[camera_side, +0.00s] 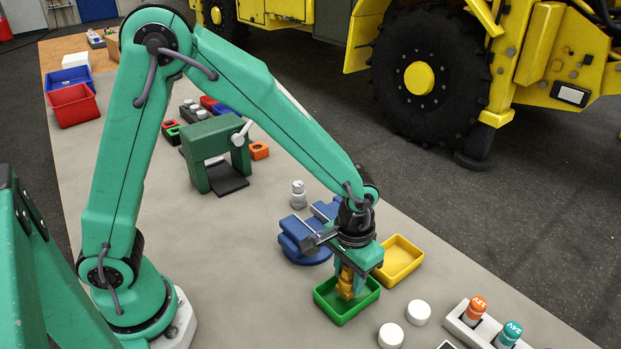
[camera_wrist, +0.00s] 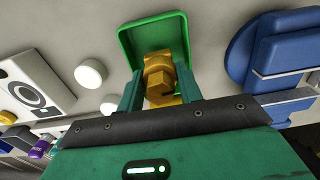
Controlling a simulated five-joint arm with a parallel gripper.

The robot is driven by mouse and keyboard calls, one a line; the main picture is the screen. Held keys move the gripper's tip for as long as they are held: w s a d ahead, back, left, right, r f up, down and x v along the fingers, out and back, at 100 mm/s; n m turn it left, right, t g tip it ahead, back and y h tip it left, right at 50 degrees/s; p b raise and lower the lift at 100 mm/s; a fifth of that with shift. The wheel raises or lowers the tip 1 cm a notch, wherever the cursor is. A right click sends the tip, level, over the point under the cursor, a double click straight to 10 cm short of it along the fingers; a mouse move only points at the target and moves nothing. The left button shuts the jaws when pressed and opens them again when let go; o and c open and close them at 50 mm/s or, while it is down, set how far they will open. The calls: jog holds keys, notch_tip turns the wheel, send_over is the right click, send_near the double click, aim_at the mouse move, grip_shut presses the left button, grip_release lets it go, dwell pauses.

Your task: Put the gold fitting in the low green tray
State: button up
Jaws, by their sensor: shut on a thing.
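My gripper (camera_side: 347,277) points down and is shut on the gold fitting (camera_side: 345,283). In the wrist view the fitting (camera_wrist: 158,78) sits between my two green fingers (camera_wrist: 160,92). It is a brass-coloured piece with a hex-shaped part. The low green tray (camera_side: 324,301) lies beneath it on the bench, and its rim also shows behind the fitting in the wrist view (camera_wrist: 130,47). The fitting is over the tray's opening. I cannot tell whether its lower end touches the tray floor.
A yellow tray (camera_side: 404,258) stands just right of the green tray, and a blue vise (camera_side: 300,242) stands behind it. White round pieces (camera_side: 391,335) and a white holder with orange (camera_side: 476,307) and teal (camera_side: 509,334) bottles lie to the right.

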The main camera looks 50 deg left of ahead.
jog(key=shift+f, duration=0.5)
jog(key=o, duration=1)
jog(key=shift+o, duration=0.2)
jog(key=shift+r, duration=4.5)
